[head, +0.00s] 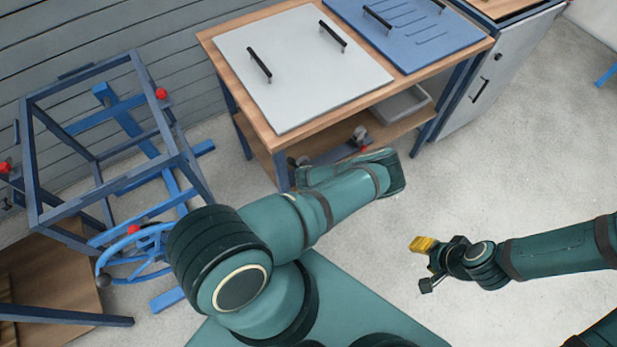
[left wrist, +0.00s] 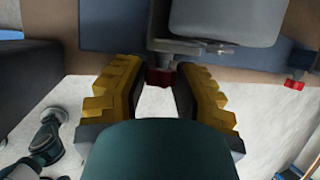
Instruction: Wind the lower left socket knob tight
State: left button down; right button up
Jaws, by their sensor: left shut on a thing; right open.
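A small red knob (left wrist: 160,78) shows between the yellow fingers of my left gripper (left wrist: 158,70) in the left wrist view. The fingers are shut on it, at the lower edge of a grey boxy unit (left wrist: 225,22). A second red knob (left wrist: 294,85) shows to the right, apart from the gripper. In the head view my left arm reaches to the bench's lower shelf, and its fingers cannot be made out. A red knob (head: 360,133) shows under the bench there; I cannot tell which one it is. My right gripper (head: 425,265) is open and empty above the floor.
The wooden bench (head: 208,42) carries a grey panel (head: 300,75) and a blue panel (head: 405,30), both with black handles. A grey tray (head: 402,104) lies on its lower shelf. A blue metal frame (head: 30,190) with red knobs stands at left. The floor at right is open.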

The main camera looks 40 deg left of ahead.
pick_arm(q)
jog(key=shift+t, duration=0.3)
jog(key=c, duration=0.7)
grip_release()
jog(key=shift+f, duration=0.1)
notch_tip(320, 180, up, 10)
jog(key=shift+r, duration=0.1)
